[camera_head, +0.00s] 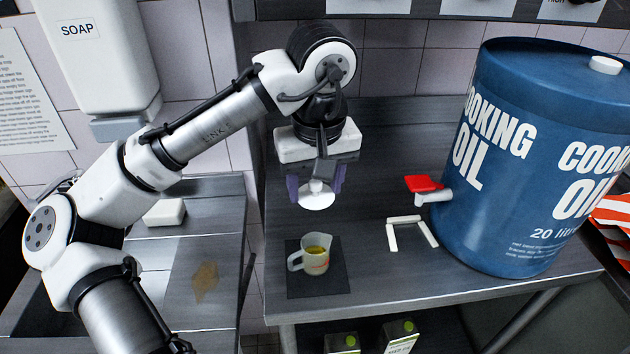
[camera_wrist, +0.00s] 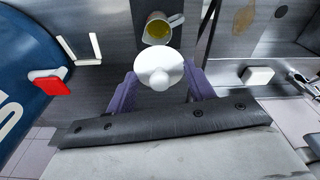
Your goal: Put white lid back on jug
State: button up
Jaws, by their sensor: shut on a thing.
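The white lid (camera_head: 317,197) is round with a raised knob and hangs in the air. My gripper (camera_head: 316,184) is shut on it, with a purple finger on each side. In the wrist view the lid (camera_wrist: 158,70) sits between the purple fingertips of my gripper (camera_wrist: 160,82). The jug (camera_head: 315,257) is small and translucent, with a handle on its left and yellow liquid inside. It stands upright and uncovered on a dark mat (camera_head: 318,288), below the lid and apart from it. The wrist view shows the jug (camera_wrist: 158,28) just beyond the lid, partly hidden by it.
A large blue cooking oil drum (camera_head: 515,160) with a red-handled tap (camera_head: 424,184) stands at the right. A white bracket-shaped frame (camera_head: 410,234) lies between mat and drum. A soap dispenser (camera_head: 95,50) hangs at upper left. A white block (camera_head: 165,212) lies on the left counter.

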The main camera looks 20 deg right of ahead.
jog(key=b, duration=1)
send_over(315, 233)
jog(key=s, duration=0.2)
jog(key=shift+f, duration=4.65)
jog(key=shift+s+a+f+b, duration=0.1)
jog(key=shift+a+f+b, duration=0.15)
jog(key=shift+f, duration=0.35)
jog(key=shift+s+a+f+b, duration=0.1)
jog(key=shift+a+f+b, duration=0.1)
jog(key=shift+f, duration=0.4)
jog(key=o, duration=1)
jog(key=shift+o, duration=0.2)
jog(key=r, duration=0.4)
jog(key=s+r, duration=0.1)
jog(key=r, duration=0.4)
jog(key=r+p, duration=0.1)
jog(key=r, duration=0.3)
jog(key=shift+s+a+r, duration=0.1)
jog(key=shift+s+r, duration=0.2)
